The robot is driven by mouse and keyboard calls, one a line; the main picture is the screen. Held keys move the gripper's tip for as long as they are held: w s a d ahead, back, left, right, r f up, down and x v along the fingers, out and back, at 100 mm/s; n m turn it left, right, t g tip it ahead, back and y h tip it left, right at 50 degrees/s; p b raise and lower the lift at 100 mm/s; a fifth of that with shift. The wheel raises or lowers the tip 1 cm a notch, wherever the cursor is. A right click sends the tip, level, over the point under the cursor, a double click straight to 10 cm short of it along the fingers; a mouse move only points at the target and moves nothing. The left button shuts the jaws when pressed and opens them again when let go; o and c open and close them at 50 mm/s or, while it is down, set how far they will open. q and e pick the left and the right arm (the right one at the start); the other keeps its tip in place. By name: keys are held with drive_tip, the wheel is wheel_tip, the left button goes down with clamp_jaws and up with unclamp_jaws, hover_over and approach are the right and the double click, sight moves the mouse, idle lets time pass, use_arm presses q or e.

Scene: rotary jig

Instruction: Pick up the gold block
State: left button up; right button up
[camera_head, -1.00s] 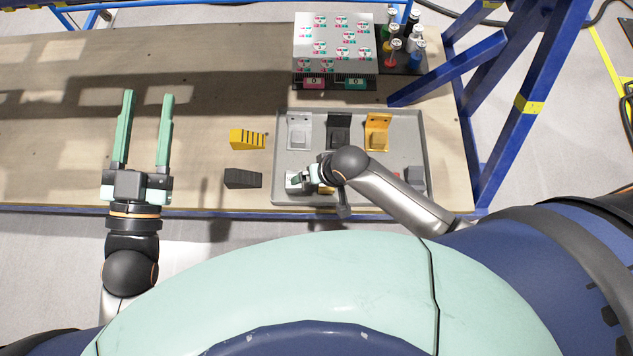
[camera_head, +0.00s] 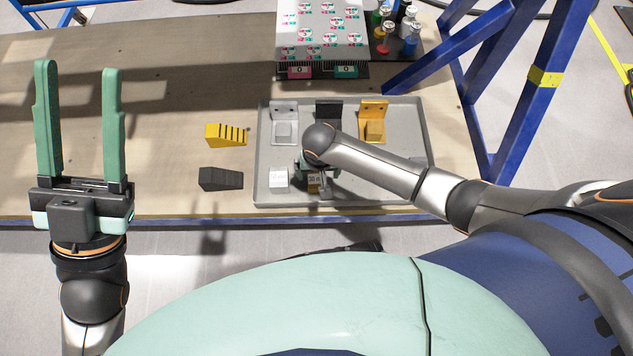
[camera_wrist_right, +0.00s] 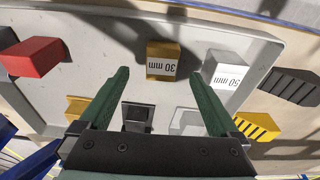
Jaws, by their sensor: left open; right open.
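The gold block (camera_wrist_right: 161,54), labelled "30 mm", lies in the grey tray (camera_wrist_right: 255,50). In the head view only a small part of the gold block (camera_head: 314,185) shows beneath my right arm. My right gripper (camera_wrist_right: 158,75) is open and empty, with its fingertips on either side of the gold block in the wrist picture; I cannot tell the height gap. In the head view the right gripper (camera_head: 316,170) is partly hidden by its wrist. My left gripper (camera_head: 79,68) is open and empty at the left.
A white "50 mm" block (camera_wrist_right: 224,68) sits close beside the gold block. A red block (camera_wrist_right: 33,57) is on the other side. Grey, black and gold brackets (camera_head: 374,110) stand along the tray's back. Yellow (camera_head: 226,134) and dark (camera_head: 220,179) wedges lie left of the tray.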

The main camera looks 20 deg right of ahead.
sight(316, 179)
drive_tip(key=f+b, duration=0.1)
drive_tip(key=f, duration=0.1)
drive_tip(key=w+f+b, duration=0.1)
drive_tip(key=f+b, duration=0.1)
drive_tip(key=shift+f, duration=0.2)
drive_tip(key=shift+w+f+b, duration=0.1)
drive_tip(key=shift+f+b, duration=0.3)
drive_tip(key=shift+b, duration=0.1)
drive_tip(key=shift+r, duration=0.1)
clamp_jaws()
idle(0.3)
